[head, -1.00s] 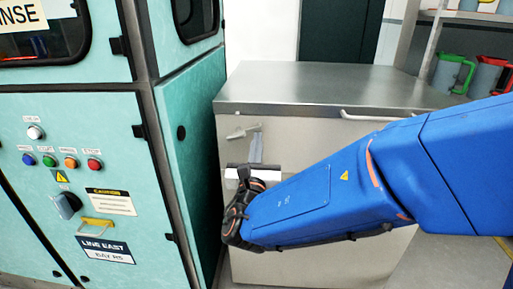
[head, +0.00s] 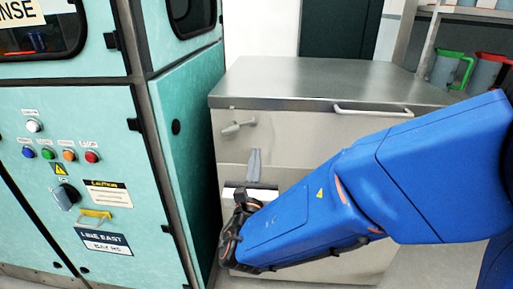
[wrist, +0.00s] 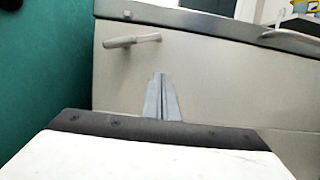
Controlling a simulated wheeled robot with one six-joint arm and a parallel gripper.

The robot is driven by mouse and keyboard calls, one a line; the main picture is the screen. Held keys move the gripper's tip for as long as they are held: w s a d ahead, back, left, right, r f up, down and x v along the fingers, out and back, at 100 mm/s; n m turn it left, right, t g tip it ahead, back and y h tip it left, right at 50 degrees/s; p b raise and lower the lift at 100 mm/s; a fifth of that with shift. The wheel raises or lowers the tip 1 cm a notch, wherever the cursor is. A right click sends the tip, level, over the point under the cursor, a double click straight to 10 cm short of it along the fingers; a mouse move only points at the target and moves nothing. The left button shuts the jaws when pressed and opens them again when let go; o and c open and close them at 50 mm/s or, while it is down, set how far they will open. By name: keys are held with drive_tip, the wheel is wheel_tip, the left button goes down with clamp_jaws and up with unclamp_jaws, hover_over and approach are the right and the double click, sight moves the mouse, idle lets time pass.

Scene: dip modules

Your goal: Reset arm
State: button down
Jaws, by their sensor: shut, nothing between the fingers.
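My gripper (head: 254,166) is at the end of my blue arm in the head view, in front of the steel cabinet. Its grey fingers point up and are shut together with nothing between them. In the wrist view the shut fingers (wrist: 161,98) show against the cabinet front, below and right of a small handle (wrist: 132,40). A teal machine (head: 85,150) stands to the left, with a row of coloured buttons and a dark rotary knob (head: 66,196).
The steel cabinet (head: 300,80) has a clear top and a long bar handle (head: 372,111). A shelf at the upper right holds jugs with a green (head: 463,70) and a red handle. The narrow gap between machine and cabinet is close to my gripper.

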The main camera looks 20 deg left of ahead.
drive_tip(key=d+v, duration=0.1)
drive_tip(key=v, duration=0.5)
drive_tip(key=w+d+m+g+h, duration=0.1)
drive_tip(key=w+d+m+h, duration=0.35)
drive_tip(key=d, duration=0.55)
drive_tip(key=w+d+m+g+h, duration=0.2)
drive_tip(key=w+d+m+h, duration=0.25)
drive_tip(key=d, duration=0.55)
drive_tip(key=s+d+f+m+g+h, duration=0.2)
drive_tip(key=d+m+g+h, duration=0.5)
drive_tip(key=d, duration=0.9)
drive_tip(key=s+d+f+m+g+y, duration=0.4)
drive_tip(key=s+d+m+g, duration=0.2)
drive_tip(key=s+d+m, duration=0.6)
drive_tip(key=s+a+m+y, duration=0.1)
drive_tip(key=s+m+y, duration=0.6)
drive_tip(key=m, duration=0.3)
drive_tip(key=shift+s+m+t, duration=0.25)
drive_tip(key=shift+m+t, duration=0.05)
drive_tip(key=shift+a, duration=0.1)
